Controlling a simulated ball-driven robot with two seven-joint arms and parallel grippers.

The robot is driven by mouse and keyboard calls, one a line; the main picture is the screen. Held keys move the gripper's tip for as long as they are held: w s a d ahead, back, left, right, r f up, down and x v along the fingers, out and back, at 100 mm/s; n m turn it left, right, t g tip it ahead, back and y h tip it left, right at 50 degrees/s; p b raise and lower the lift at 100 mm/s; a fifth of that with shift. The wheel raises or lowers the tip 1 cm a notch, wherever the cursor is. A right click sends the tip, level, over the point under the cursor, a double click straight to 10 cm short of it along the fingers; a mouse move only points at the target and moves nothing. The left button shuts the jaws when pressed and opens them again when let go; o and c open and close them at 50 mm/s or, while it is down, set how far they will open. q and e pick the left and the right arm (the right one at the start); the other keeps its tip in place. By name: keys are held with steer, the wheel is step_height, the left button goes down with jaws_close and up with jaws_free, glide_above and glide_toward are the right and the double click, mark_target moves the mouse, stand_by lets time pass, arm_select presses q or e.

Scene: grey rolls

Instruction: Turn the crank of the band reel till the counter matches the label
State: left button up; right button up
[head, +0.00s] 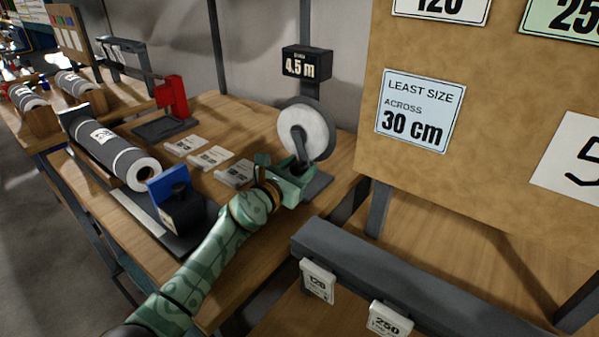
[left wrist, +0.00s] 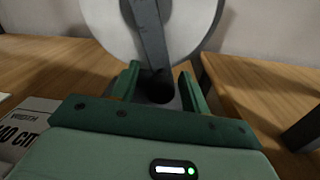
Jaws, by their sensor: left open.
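The band reel (head: 306,128) is a white disc on a dark post at the back of the bench. It also fills the top of the left wrist view (left wrist: 100,22). Its counter (head: 306,64) reads 4.5 m. The dark crank (left wrist: 150,35) runs down the disc's face to a dark round handle (left wrist: 157,88). My left gripper (head: 292,170) is green and open in front of the reel's lower part. In the left wrist view its fingers (left wrist: 159,82) stand on either side of the handle; contact is not clear. My right gripper is not in view.
A grey roll (head: 118,155) with a small unreadable label lies on the bench to the left. A blue-and-black block (head: 175,200), a red-topped stand (head: 172,98) and several card stacks (head: 210,157) are near. A board at right carries a "30 cm" sign (head: 420,110).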

arm_select(q)
steer(key=shift+w+r, duration=0.1)
steer(key=shift+r, duration=0.05)
jaws_close()
steer(key=shift+w, duration=0.1)
